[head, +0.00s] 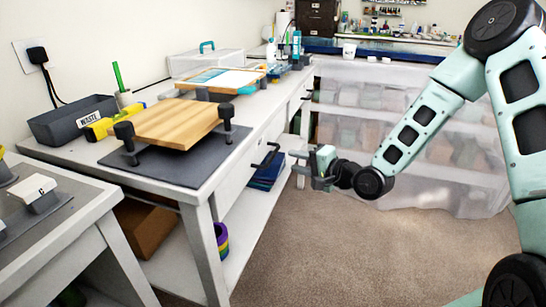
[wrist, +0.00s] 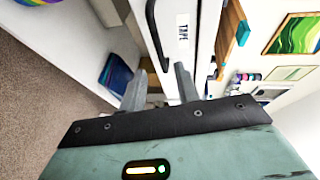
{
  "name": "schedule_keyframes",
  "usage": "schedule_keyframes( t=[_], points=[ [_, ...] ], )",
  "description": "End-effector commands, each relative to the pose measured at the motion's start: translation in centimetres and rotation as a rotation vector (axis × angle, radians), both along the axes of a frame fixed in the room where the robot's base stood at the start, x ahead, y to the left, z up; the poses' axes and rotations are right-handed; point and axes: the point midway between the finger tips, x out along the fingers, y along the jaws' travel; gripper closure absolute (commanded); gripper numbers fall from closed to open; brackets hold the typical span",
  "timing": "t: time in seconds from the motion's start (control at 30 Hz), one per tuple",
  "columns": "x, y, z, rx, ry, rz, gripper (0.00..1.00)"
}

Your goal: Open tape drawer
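The tape drawer is a white front under the bench top, with its label (wrist: 183,27) legible in the wrist view. Its black bar handle (wrist: 153,30) runs down the picture there, its lower end showing between my fingertips. In the head view a black handle (head: 266,157) stands out from the bench's front, and the drawer looks closed. My gripper (head: 299,168) is just right of that handle, in front of the bench. In the wrist view my gripper (wrist: 157,78) has its fingers apart with nothing held. I cannot tell how far the fingertips are from the handle.
The white bench (head: 262,108) carries a wooden board (head: 175,123) on black clamps, a grey waste bin (head: 75,122) and a framed panel (head: 220,80). Blue items (head: 267,172) lie on its lower shelf. A plastic-covered shelf (head: 410,130) stands behind. The carpet (head: 350,255) in front is clear.

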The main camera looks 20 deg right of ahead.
Motion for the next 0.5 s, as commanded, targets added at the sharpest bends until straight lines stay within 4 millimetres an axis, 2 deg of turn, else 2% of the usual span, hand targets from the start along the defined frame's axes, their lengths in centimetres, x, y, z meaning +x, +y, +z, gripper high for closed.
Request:
schedule_keyframes(
  t=[0.2,0.5],
  points=[
    [3.9,2.5,-0.9,0.000,-0.001,0.002,0.68],
    [7.4,4.5,-1.7,-0.001,0.001,0.001,0.68]
  ],
)
